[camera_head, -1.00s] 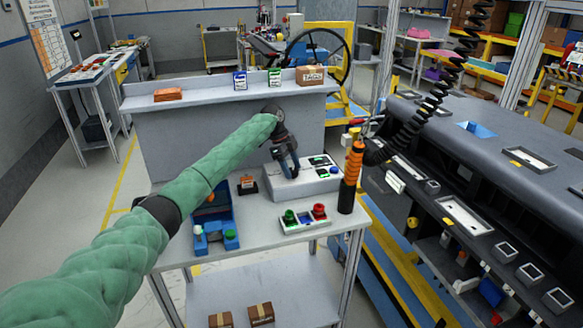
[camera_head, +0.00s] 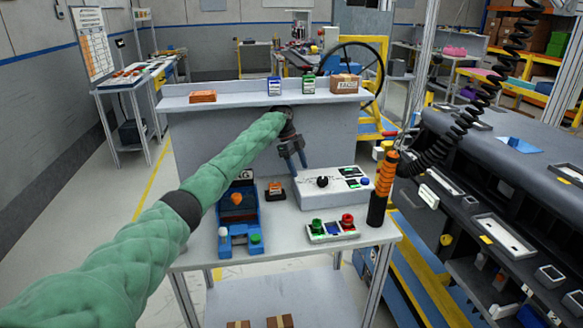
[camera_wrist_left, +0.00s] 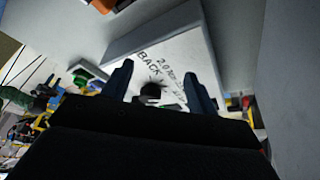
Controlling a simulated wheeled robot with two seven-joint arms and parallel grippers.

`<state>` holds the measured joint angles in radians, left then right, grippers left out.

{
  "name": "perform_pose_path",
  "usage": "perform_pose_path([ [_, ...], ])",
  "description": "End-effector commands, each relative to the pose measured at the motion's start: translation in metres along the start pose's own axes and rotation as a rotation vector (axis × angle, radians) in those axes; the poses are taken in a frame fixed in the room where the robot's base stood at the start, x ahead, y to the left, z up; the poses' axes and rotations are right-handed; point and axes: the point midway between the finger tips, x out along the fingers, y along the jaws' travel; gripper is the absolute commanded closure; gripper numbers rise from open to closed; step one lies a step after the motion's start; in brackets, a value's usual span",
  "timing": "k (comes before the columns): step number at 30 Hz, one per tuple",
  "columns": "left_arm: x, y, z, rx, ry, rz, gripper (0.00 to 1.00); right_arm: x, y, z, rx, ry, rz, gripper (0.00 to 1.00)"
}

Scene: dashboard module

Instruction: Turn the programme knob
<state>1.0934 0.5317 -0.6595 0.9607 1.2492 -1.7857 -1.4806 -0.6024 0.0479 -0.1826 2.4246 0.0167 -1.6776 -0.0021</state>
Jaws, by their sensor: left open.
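The programme knob (camera_head: 322,181) is a small black knob on top of a white control box (camera_head: 341,195) on the workbench. My left gripper (camera_head: 294,167) is open and empty, with its dark blue fingers pointing down beside the knob, a little left of and behind it. In the left wrist view, the knob (camera_wrist_left: 151,92) shows between the open fingers (camera_wrist_left: 158,80), apart from both. Lettering, including "BACK", is written on the box top (camera_wrist_left: 176,60) around it. My right gripper is not in view.
A panel with green and red buttons (camera_head: 332,230) stands in front of the box. An orange-handled tool (camera_head: 382,187) stands to its right. A blue fixture (camera_head: 239,218) and a small black-and-orange item (camera_head: 275,191) are to the left. A shelf (camera_head: 239,101) runs behind.

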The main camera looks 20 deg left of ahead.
Motion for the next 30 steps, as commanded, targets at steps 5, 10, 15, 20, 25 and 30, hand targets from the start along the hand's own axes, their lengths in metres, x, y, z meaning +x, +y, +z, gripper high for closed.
perform_pose_path([
  [5, -0.008, 0.000, 0.020, -0.001, -0.001, 0.000, 0.41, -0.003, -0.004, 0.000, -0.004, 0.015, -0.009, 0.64],
  [10, -0.011, 0.000, 0.027, -0.001, -0.001, 0.000, 0.41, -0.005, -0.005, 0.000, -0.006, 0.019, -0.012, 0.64],
  [15, -0.012, 0.000, 0.028, 0.000, -0.001, 0.000, 0.41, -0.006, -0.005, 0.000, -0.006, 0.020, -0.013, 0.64],
  [20, -0.012, 0.000, 0.028, 0.000, -0.001, 0.000, 0.41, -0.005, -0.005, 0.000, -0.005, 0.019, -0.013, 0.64],
  [25, -0.011, 0.000, 0.027, 0.000, -0.001, 0.000, 0.41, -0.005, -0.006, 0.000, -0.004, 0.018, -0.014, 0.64],
  [30, -0.011, 0.000, 0.027, 0.000, -0.001, 0.000, 0.41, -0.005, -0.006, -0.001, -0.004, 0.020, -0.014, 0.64],
])
